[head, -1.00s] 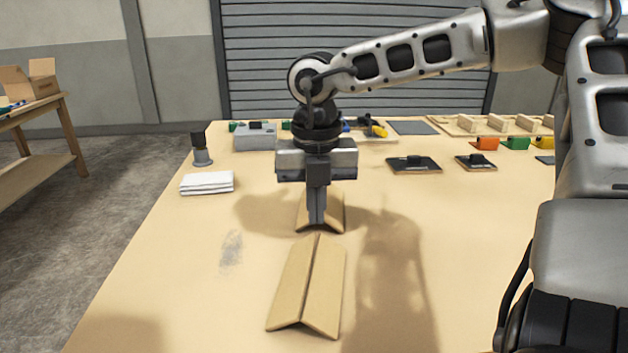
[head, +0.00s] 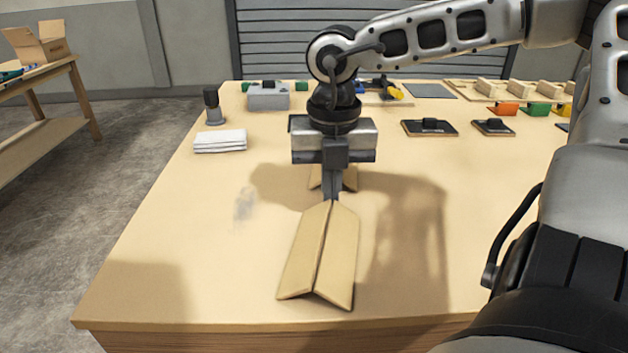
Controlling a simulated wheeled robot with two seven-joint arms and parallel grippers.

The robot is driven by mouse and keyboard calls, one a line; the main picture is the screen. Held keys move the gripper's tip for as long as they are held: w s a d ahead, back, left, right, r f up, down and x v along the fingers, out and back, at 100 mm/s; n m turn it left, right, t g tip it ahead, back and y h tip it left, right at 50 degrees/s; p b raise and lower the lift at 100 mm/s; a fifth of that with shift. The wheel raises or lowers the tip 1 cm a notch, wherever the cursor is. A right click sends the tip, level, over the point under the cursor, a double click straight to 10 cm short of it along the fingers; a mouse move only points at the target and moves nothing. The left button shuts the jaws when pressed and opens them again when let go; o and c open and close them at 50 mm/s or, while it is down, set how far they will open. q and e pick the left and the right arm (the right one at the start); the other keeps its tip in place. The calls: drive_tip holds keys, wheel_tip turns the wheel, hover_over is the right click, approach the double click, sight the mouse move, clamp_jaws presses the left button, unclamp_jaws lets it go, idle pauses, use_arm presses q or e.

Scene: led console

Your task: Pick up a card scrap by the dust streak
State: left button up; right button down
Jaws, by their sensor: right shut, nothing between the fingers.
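Two folded tan card scraps stand like low tents on the table. The near card scrap (head: 320,255) lies lengthwise in the middle of the head view. The far card scrap (head: 350,179) is mostly hidden behind my right gripper. The grey dust streak (head: 244,205) is a smudge on the tabletop, left of the near scrap's far end. My right gripper (head: 331,197) points down, shut and empty. Its fingertips appear at the near scrap's far end, between the two scraps; I cannot tell whether they touch either one. My left gripper is not in view.
A folded white cloth (head: 220,141) and a dark-topped knob (head: 213,106) stand at the table's left. A grey box (head: 268,97), dark pads (head: 430,127) and coloured blocks (head: 537,108) line the back.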

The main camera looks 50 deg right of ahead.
sight(336, 228)
drive_tip(key=s+a+b, duration=0.3)
drive_tip(key=s+a, duration=0.1)
drive_tip(key=shift+s+a+f+b, duration=0.2)
drive_tip(key=shift+s+b, duration=0.15)
drive_tip(key=shift+s+a+r, duration=0.1)
drive_tip(key=shift+s+a, duration=0.05)
drive_tip(key=shift+s, duration=0.1)
drive_tip(key=shift+w, duration=0.1)
drive_tip(key=shift+r, duration=0.1)
